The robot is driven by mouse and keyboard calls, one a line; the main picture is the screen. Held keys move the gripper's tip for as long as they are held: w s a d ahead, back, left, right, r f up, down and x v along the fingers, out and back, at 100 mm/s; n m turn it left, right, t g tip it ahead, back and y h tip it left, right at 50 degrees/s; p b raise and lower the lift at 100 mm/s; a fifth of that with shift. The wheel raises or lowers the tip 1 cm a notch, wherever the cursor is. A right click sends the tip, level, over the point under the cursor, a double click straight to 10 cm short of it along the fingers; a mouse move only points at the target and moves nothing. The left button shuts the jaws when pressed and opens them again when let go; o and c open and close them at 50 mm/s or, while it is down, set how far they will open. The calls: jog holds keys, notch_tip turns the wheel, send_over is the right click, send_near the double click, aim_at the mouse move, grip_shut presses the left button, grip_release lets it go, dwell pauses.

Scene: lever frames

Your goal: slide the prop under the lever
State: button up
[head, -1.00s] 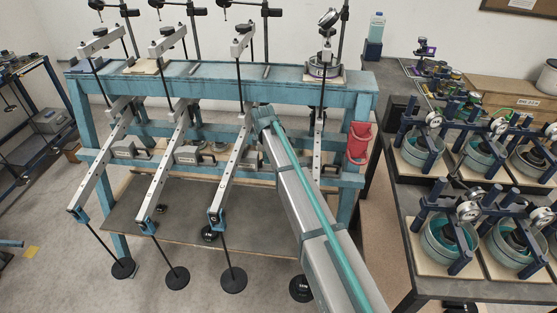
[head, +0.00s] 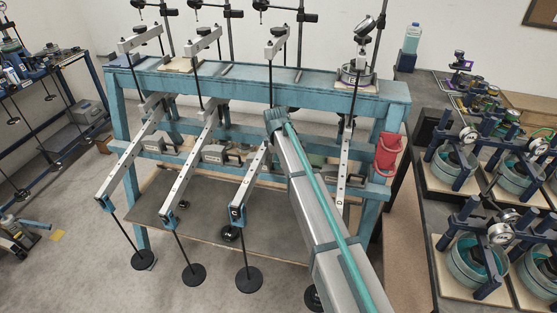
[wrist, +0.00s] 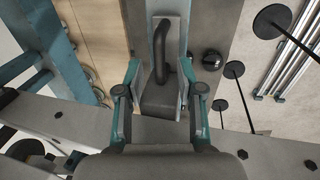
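The prop, a grey block with a black looped handle, shows in the wrist view (wrist: 160,98). A grey lever bar with bolts (wrist: 285,150) runs across the lower wrist view, close to the block. I cannot tell whether the block is under it. In the head view, my arm ends beside the third lever (head: 248,187) from the left. It hides my fingers and the held block.
The blue rack (head: 255,83) carries several sloping levers with hanging rods and black discs (head: 249,279). Similar grey handled blocks (head: 220,154) sit by the other levers. Benches with gauges stand further right.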

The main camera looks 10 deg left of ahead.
jog(key=shift+r, duration=0.1)
notch_tip(320, 180, up, 12)
jog(key=s, duration=0.2)
jog(key=shift+s+f, duration=0.15)
jog(key=shift+f, duration=0.05)
dwell(0.3)
